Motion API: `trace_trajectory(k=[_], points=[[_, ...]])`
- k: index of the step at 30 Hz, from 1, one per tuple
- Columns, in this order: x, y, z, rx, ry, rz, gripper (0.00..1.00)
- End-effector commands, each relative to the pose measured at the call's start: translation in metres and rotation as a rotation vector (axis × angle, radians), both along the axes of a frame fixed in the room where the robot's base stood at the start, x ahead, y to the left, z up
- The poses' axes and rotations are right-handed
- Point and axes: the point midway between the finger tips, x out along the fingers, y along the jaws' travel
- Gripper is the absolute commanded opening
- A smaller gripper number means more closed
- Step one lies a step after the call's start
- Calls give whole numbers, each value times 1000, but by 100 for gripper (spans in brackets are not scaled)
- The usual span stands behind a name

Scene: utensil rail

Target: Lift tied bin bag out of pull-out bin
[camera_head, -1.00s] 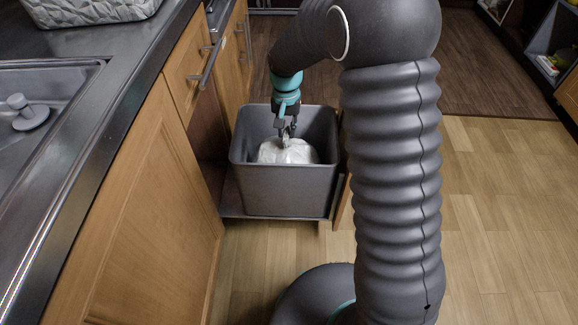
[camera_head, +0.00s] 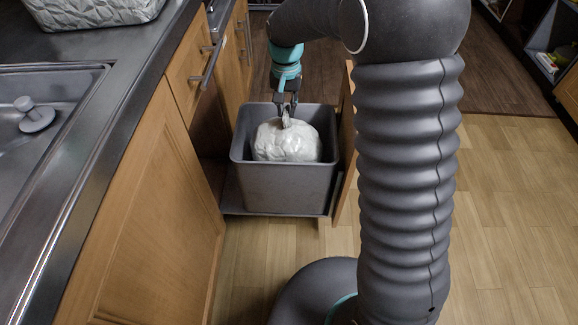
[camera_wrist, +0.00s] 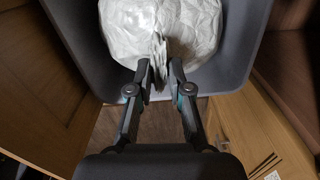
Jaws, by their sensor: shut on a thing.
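The tied white bin bag (camera_head: 287,143) sits partly inside the grey bin (camera_head: 286,190), its rounded top near the level of the rim. My gripper (camera_head: 286,118) is above it, pointing down, shut on the bag's tied neck. In the wrist view my gripper (camera_wrist: 160,72) has the gathered neck of the bag (camera_wrist: 190,25) between its fingertips. The bin (camera_wrist: 238,75) surrounds the bag there. The lower part of the bag is hidden by the bin's front wall.
The bin stands on a pulled-out tray (camera_head: 232,208) with a wooden front panel (camera_head: 346,150) at its right. Wooden cabinets (camera_head: 150,190) and a dark counter with a sink (camera_head: 50,110) are at the left. Open wooden floor (camera_head: 510,210) lies at the right.

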Motion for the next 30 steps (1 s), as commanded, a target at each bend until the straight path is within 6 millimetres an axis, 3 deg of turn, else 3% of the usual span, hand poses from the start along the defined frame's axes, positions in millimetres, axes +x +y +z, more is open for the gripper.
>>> trace_trajectory(k=[30], points=[[1, 0, 81, 1, -5, 0, 0]])
